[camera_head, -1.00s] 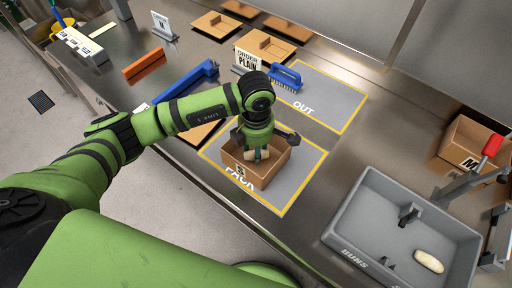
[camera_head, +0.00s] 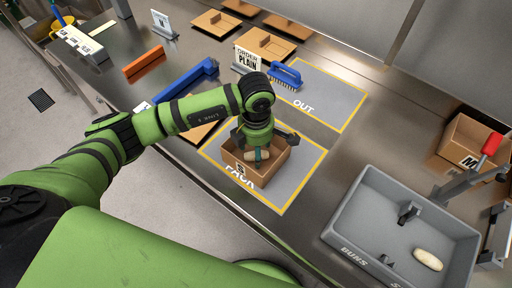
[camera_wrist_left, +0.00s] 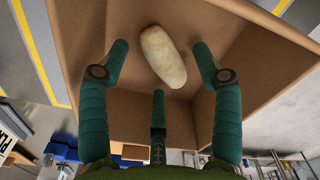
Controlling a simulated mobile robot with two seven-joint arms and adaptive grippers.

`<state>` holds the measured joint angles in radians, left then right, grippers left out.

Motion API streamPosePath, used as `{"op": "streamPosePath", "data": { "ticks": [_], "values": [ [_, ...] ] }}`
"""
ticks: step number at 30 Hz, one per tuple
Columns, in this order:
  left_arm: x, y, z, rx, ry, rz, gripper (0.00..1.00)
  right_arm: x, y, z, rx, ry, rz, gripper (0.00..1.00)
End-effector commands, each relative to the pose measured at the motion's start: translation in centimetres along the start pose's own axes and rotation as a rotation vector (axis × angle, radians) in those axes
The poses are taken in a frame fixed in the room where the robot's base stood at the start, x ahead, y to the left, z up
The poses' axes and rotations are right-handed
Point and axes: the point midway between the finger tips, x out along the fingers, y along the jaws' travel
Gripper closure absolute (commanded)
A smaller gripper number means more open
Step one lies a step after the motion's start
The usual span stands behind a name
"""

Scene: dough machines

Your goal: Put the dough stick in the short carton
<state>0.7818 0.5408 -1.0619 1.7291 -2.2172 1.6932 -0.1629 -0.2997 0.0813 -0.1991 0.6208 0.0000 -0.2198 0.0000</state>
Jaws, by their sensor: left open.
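The short carton (camera_head: 258,175), an open brown box marked S, stands on the PACK area. My left gripper (camera_head: 256,155) is directly over it, pointing down with its fingers inside the opening. In the left wrist view, the pale dough stick (camera_wrist_left: 163,57) lies inside the carton (camera_wrist_left: 120,25), between and beyond my open green fingers (camera_wrist_left: 160,75), with gaps to them at both sides. In the head view, the dough stick (camera_head: 262,155) shows only partly beneath the gripper. My right gripper is in neither view.
A grey BUNS bin (camera_head: 345,215) at the right holds another pale dough piece (camera_head: 428,260). A carton marked M (camera_head: 462,140) and a red-handled device (camera_head: 491,146) stand beyond it. A blue brush (camera_head: 286,75) and an ORDER PLAIN sign (camera_head: 247,60) stand near the OUT area (camera_head: 335,95).

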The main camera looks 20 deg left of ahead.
Motion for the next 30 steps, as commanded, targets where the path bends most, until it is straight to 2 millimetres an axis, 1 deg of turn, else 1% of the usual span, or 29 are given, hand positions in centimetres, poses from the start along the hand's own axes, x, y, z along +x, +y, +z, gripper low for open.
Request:
{"op": "streamPosePath", "data": {
  "ticks": [1,5,9,12,15,18,21,30],
  "values": [
    [-0.7,0.2,0.1,0.001,-0.006,0.006,0.35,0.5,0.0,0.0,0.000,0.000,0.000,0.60],
    [-3.2,0.2,0.1,0.001,-0.007,0.008,0.35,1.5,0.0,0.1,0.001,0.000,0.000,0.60],
    [-6.4,0.2,0.1,0.002,-0.007,0.010,0.35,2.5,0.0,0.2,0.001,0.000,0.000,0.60],
    [-8.4,0.2,0.1,0.000,-0.005,0.008,0.35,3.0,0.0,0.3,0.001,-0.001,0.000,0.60],
    [-9.9,0.1,0.1,0.000,-0.004,0.006,0.35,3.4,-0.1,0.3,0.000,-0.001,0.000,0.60],
    [-10.9,0.1,0.1,0.000,-0.003,0.005,0.35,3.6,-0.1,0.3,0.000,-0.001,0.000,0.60],
    [-11.4,0.1,0.0,0.000,-0.003,0.003,0.35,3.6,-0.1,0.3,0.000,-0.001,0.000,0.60],
    [-11.6,0.0,0.0,0.000,-0.002,0.002,0.35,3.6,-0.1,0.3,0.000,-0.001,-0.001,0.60]
  ]
}}
